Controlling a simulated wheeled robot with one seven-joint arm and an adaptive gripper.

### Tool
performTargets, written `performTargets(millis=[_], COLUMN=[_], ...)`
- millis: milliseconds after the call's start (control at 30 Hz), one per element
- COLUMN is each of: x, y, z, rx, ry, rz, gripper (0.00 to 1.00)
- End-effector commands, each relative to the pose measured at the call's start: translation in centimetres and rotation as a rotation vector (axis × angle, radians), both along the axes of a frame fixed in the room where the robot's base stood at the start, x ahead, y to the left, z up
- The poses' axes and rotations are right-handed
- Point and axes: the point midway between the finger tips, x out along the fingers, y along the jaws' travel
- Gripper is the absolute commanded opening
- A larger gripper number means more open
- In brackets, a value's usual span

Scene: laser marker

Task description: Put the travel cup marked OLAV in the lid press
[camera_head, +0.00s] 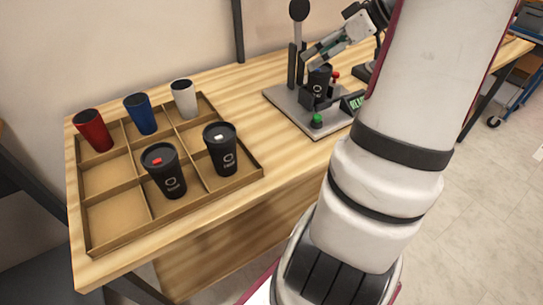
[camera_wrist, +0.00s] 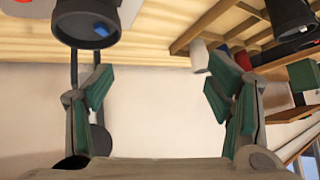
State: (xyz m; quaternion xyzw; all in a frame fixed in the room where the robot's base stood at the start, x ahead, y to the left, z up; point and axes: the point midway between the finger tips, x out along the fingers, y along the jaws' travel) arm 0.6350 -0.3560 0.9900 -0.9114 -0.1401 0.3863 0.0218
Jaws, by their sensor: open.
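The lid press (camera_head: 285,101) stands at the back right of the table. A black travel cup (camera_head: 319,82) stands upright in it; its lettering is too small to read. My gripper (camera_head: 309,54) is open and empty, just above and beside this cup. In the wrist view, my gripper's green-padded fingers (camera_wrist: 160,92) are wide apart with nothing between them. A black cup with a blue mark (camera_wrist: 87,27) shows beyond one finger. Two more black lidded cups, one with a red mark (camera_head: 164,172) and one with a white mark (camera_head: 220,150), stand in the tray; their names are not clearly readable.
The divided tray (camera_head: 107,243) also holds a red cup (camera_head: 94,131), a blue cup (camera_head: 140,114) and a white cup (camera_head: 184,99); several compartments are empty. The press has a green button (camera_head: 317,120), a red knob (camera_head: 336,75) and a small display (camera_head: 353,102). Table between tray and press is clear.

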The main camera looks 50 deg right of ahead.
Motion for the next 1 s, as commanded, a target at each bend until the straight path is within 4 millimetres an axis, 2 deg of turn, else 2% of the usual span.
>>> performTargets(millis=[33, 100, 233, 300, 400, 500, 600, 700, 833, 1000], x=[1.3, 2.1, 1.9, 0.9, -1.1, -3.8, -6.9, -10.1, -13.5, -15.9], y=[3.7, 8.6, 16.8, 20.7, 25.6, 29.6, 32.5, 34.4, 35.5, 35.5], z=[0.9, 1.7, 2.7, 3.0, 3.2, 3.1, 2.8, 2.2, 1.3, 0.4], rx=[0.017, 0.046, 0.069, 0.064, 0.04, -0.002, -0.054, -0.111, -0.171, -0.213], ry=[0.051, 0.137, 0.296, 0.375, 0.477, 0.56, 0.62, 0.657, 0.667, 0.653], rz=[0.039, 0.067, 0.094, 0.095, 0.085, 0.057, 0.019, -0.032, -0.101, -0.166], gripper=[0.74, 0.74, 0.74, 0.74, 0.74, 0.74, 0.74, 0.74, 0.74, 0.74])
